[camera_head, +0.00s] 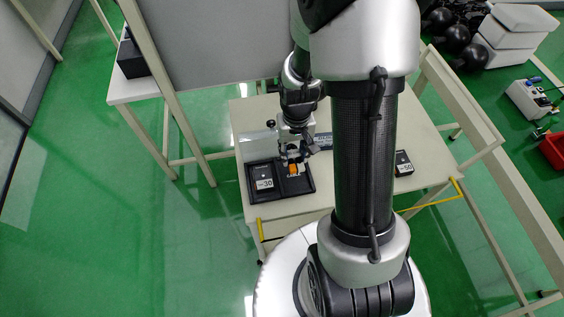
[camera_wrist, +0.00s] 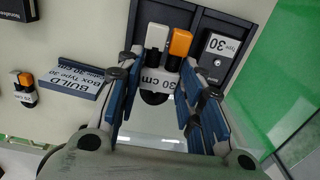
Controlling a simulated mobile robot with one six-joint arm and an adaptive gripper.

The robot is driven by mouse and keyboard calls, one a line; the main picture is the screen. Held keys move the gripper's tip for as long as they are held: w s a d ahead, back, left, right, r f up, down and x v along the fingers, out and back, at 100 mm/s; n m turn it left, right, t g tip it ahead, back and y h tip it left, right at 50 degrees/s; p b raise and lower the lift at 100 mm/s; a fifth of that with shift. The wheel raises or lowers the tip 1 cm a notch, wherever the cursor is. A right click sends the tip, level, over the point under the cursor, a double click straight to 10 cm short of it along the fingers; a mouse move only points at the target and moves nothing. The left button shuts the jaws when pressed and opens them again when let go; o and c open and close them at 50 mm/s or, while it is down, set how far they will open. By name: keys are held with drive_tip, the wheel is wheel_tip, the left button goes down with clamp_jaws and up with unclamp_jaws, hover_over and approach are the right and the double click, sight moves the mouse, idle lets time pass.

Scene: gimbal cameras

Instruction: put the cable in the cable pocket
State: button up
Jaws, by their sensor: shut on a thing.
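My gripper (camera_wrist: 160,76) is shut on the cable (camera_wrist: 157,88), a dark piece with a white "30 cm" label and two plugs, one white and one orange. In the head view my gripper (camera_head: 291,154) is over the right part of the black tray (camera_head: 302,188), with the orange plug (camera_head: 293,169) showing below it. The tray (camera_wrist: 204,25) has a box marked 30 (camera_head: 263,178) in its left part, which also shows in the wrist view (camera_wrist: 215,52). The plugs overlap the open pocket beside that box. I cannot tell whether the cable touches the pocket floor.
A blue "BUILD Box Type 30" sign (camera_wrist: 86,78) stands on the pale table (camera_head: 285,218). Another labelled cable (camera_wrist: 26,88) lies farther left in the wrist view. A box marked 50 (camera_head: 403,163) sits right of my arm. The tray lies near the table's left edge.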

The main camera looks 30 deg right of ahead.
drive_tip(key=f, duration=0.1)
drive_tip(key=f+b, duration=0.1)
drive_tip(key=f, duration=0.3)
drive_tip(key=shift+s+d+b, duration=0.15)
drive_tip(key=shift+s+b, duration=0.15)
drive_tip(key=shift+s, duration=0.05)
drive_tip(key=shift+w+f+b, duration=0.1)
drive_tip(key=shift+f+b, duration=0.6)
drive_tip(key=shift+f, duration=1.4)
drive_tip(key=shift+f, duration=0.15)
drive_tip(key=o, duration=0.7)
drive_tip(key=shift+o, duration=0.4)
